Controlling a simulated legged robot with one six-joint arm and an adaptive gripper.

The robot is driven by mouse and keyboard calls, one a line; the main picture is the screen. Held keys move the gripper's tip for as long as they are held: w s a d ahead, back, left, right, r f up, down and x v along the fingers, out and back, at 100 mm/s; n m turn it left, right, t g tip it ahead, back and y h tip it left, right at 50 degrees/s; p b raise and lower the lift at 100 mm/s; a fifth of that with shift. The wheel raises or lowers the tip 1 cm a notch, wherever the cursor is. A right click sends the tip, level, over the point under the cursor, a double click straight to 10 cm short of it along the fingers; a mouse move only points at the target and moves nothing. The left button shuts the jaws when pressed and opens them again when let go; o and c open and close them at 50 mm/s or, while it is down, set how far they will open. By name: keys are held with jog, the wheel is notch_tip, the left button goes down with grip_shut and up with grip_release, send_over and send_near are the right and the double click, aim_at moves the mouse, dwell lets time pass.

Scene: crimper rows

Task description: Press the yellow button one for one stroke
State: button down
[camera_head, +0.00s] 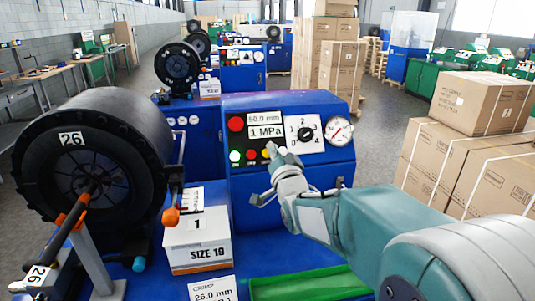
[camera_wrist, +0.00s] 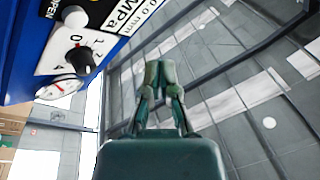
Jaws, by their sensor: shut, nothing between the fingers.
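The blue crimper's control panel (camera_head: 288,180) faces me, with a row of small round buttons under its display (camera_head: 265,125). A small yellow button (camera_head: 265,153) sits at the right end of that row, partly behind my fingertips. My gripper (camera_head: 272,150) is shut and empty, its tip pointing at the panel beside this button. I cannot tell whether it touches. In the wrist view my closed fingers (camera_wrist: 160,75) are in the middle, with the panel's black dial (camera_wrist: 84,57) at upper left. The yellow button is not visible there.
A large red button (camera_head: 236,124) is above the row; a black dial (camera_head: 305,133) and a pressure gauge (camera_head: 339,130) are to the right. A SIZE 19 box (camera_head: 197,244) stands before the panel. Cartons (camera_head: 470,165) stand at right.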

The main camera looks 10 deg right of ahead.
aim_at(267, 153)
jog(key=w+f, duration=0.5)
jog(key=w, duration=0.2)
jog(key=shift+w+d, duration=0.15)
jog(key=shift+d, duration=0.15)
jog(key=shift+w, duration=0.15)
dwell(1.3)
jog(key=shift+w+f, duration=0.1)
jog(key=shift+w, duration=0.05)
jog(key=shift+w+f, duration=0.25)
jog(key=shift+w, duration=0.15)
dwell(1.0)
jog(key=shift+s, duration=0.1)
jog(key=shift+s+r, duration=0.45)
jog(key=shift+s, duration=0.2)
